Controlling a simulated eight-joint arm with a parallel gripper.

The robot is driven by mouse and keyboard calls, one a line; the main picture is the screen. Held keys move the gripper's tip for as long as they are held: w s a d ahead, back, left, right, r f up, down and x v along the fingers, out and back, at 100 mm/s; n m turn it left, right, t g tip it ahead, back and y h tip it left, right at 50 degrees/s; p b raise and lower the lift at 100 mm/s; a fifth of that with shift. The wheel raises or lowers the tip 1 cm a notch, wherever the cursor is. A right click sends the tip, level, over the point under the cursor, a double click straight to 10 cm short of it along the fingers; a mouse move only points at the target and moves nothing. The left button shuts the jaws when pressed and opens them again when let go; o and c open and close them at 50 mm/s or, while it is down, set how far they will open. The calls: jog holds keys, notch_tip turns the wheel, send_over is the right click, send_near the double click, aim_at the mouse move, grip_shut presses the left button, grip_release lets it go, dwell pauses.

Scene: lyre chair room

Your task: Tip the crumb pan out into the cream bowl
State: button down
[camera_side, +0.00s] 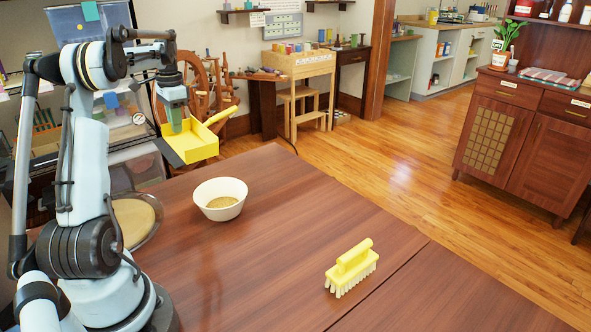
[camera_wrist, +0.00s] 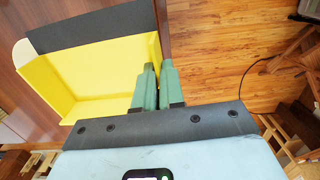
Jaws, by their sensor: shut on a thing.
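The yellow crumb pan (camera_side: 197,146) with a dark front lip is held in the air above and left of the cream bowl, near the table's edge.
A yellow brush (camera_side: 352,267) with pale bristles stands on the brown table (camera_side: 270,235). A round tan-topped thing (camera_side: 136,220) lies left of the bowl, partly behind my arm. The table between bowl and brush is clear. Wooden floor (camera_side: 400,170) lies beyond the table's edge.

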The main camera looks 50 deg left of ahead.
jog(key=s+a+r, duration=0.2)
jog(key=a+r, duration=0.2)
jog(key=shift+s+a, duration=0.15)
jog(key=shift+s, duration=0.15)
dwell(0.4)
